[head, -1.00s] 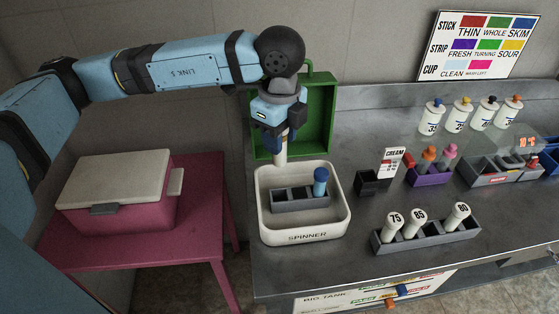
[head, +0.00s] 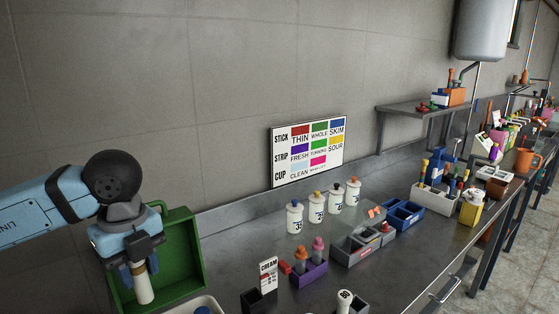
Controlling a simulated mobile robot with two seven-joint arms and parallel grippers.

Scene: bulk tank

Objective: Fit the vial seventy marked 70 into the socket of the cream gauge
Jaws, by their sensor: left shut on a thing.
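My left gripper (head: 138,265) is at the lower left, pointing down and shut on a white vial (head: 144,289). The vial hangs roughly upright in front of the green box; no number can be read on it. The cream gauge stands at the bottom centre, to the right of the gripper and well apart from it. Its CREAM card (head: 268,275) rises behind a dark socket block (head: 252,300), cut by the bottom edge. I cannot see down into the socket. My right gripper is not in view.
An open green box (head: 190,262) stands behind the gripper. The white spinner tray (head: 213,301) shows only at its rim. A purple rack (head: 310,274) with sticks stands right of the gauge. Several white bottles (head: 316,210) stand behind. One white vial (head: 344,298) shows at the bottom.

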